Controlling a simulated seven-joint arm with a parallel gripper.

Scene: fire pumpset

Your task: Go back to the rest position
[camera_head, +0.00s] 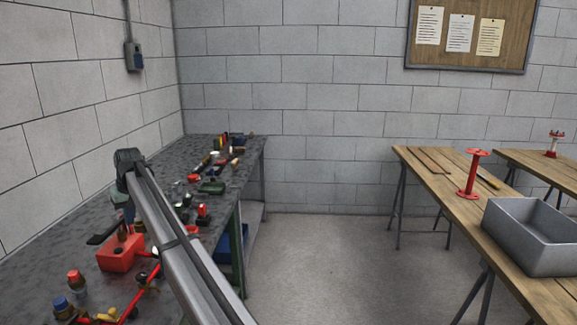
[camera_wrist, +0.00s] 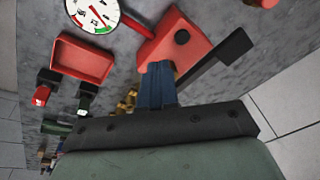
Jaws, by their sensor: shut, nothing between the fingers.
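My gripper (camera_head: 127,214) hangs from the end of my arm at the left, over the dark workbench (camera_head: 85,200). It is shut with nothing between its fingers. In the wrist view its blue-grey fingers (camera_wrist: 157,72) are together and point toward a red block (camera_wrist: 180,42) with a dark round hole and a black lever. The same red block (camera_head: 120,254) is just below the fingertips in the head view. I cannot tell whether they touch it. A brass part shows partly hidden beside the fingers.
A round gauge (camera_wrist: 92,14) and a red tray (camera_wrist: 82,60) lie near the block. Several small tools and fittings crowd the bench. At the right, a wooden table (camera_head: 436,178) holds a red flanged pipe (camera_head: 473,174) and a grey bin (camera_head: 535,236). The floor (camera_head: 330,255) between is clear.

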